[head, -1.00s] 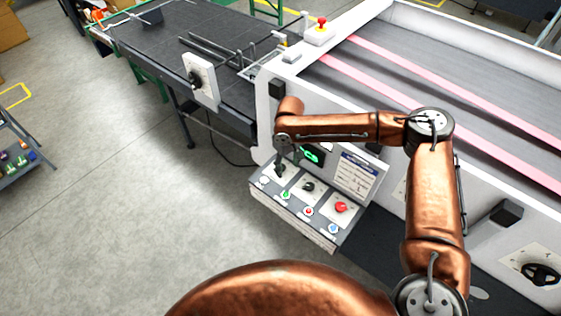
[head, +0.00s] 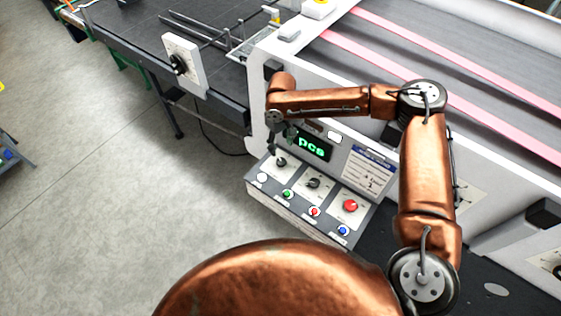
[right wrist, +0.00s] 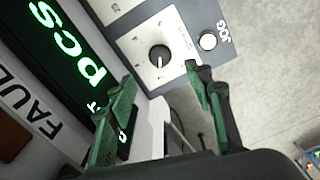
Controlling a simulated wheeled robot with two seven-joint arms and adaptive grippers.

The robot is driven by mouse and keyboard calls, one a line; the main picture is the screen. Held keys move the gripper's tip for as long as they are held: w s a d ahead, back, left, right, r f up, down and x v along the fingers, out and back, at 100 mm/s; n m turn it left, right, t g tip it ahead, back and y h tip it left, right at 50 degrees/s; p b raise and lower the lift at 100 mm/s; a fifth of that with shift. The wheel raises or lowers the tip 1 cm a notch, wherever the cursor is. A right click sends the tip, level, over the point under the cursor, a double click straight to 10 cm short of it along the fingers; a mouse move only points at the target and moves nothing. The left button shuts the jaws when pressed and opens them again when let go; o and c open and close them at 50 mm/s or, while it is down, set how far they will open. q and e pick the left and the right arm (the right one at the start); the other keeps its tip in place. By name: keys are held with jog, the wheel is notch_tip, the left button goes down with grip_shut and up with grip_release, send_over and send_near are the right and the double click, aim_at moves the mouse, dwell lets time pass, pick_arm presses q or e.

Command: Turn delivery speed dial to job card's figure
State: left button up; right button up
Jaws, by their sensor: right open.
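The sloped control panel (head: 297,202) carries a black dial (head: 281,162) at its left, a second black dial (head: 314,184) in the middle and a red knob (head: 350,206) at right. My right gripper (head: 274,153) hangs just above the left dial, pointing down. In the right wrist view, my right gripper (right wrist: 159,74) has its green fingers spread, empty, with that dial (right wrist: 160,58) beyond the gap; its white pointer line shows. My left gripper is not in view.
A green-lit display (head: 312,146) reads "pcs". White (head: 262,178), green (head: 287,194), red (head: 314,211) and blue (head: 343,230) buttons line the panel's front; the white one is marked JOG. A large knob plate (head: 184,62) stands at the delivery table.

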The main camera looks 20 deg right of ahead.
aim_at(281, 161)
notch_tip(281, 161, down, 2)
jog(key=shift+w+b, duration=0.1)
jog(key=shift+b, duration=0.5)
notch_tip(281, 161, down, 2)
jog(key=shift+f, duration=0.1)
notch_tip(281, 161, down, 5)
jog(key=shift+r+p, duration=0.15)
jog(key=shift+p, duration=0.4)
jog(key=shift+f, duration=0.4)
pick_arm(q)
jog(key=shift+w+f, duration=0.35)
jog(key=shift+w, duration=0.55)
pick_arm(e)
jog(key=shift+c, duration=0.2)
jog(key=c, duration=0.6)
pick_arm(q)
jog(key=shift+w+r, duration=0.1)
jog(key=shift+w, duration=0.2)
pick_arm(e)
jog(key=c, duration=0.5)
